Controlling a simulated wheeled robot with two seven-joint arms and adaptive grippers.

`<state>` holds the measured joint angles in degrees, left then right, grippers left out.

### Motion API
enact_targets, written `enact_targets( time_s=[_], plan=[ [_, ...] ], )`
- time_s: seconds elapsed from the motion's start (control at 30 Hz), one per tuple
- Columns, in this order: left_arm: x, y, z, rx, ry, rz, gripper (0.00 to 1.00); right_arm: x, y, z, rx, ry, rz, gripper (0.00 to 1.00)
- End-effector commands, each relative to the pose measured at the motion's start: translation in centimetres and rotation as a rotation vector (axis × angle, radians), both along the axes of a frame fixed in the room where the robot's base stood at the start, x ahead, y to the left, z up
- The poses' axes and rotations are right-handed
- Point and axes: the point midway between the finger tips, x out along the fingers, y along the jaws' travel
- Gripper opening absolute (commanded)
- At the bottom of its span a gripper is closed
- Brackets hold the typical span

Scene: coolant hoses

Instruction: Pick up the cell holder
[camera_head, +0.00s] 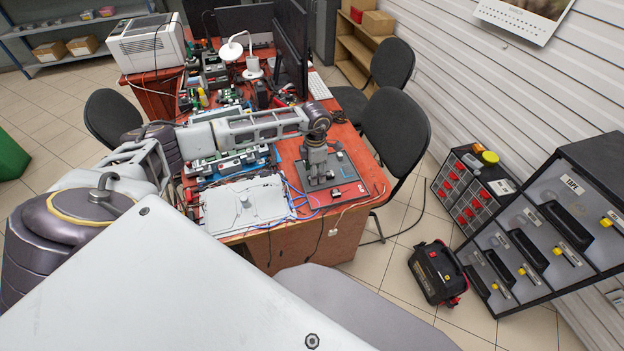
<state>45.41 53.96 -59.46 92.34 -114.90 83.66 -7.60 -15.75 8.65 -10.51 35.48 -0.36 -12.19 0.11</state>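My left arm reaches in from the left across the red table. Its gripper (318,172) points down at the right part of the table, over a dark grey plate (347,190) with small red parts. The fingers are small and partly merge with the plate, so I cannot tell whether they are open or hold anything. I cannot make out for certain which thing is the cell holder. A row of grey and green units (235,165) lies left of the gripper, partly behind my arm. My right gripper is out of view.
A white-grey panel (240,205) with blue cables beside it lies at the table's near edge. Monitors (291,45), a white lamp (235,48) and a printer (147,42) stand farther back. Dark chairs (396,127) stand right of the table. A black-red case (437,272) sits on the floor.

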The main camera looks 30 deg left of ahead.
Motion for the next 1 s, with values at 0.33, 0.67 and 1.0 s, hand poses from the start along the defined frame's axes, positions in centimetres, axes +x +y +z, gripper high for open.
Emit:
enact_targets(
  time_s=[0.33,0.67,1.0],
  plan=[
    [-0.1,0.0,-1.8,0.000,0.001,0.000,0.52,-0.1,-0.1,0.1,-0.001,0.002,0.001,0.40],
    [-0.1,0.0,-1.8,-0.001,0.001,0.000,0.52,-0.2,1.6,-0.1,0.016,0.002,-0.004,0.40],
    [-0.1,0.0,-1.8,-0.001,0.001,0.000,0.16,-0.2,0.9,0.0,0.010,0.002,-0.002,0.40]
  ],
)
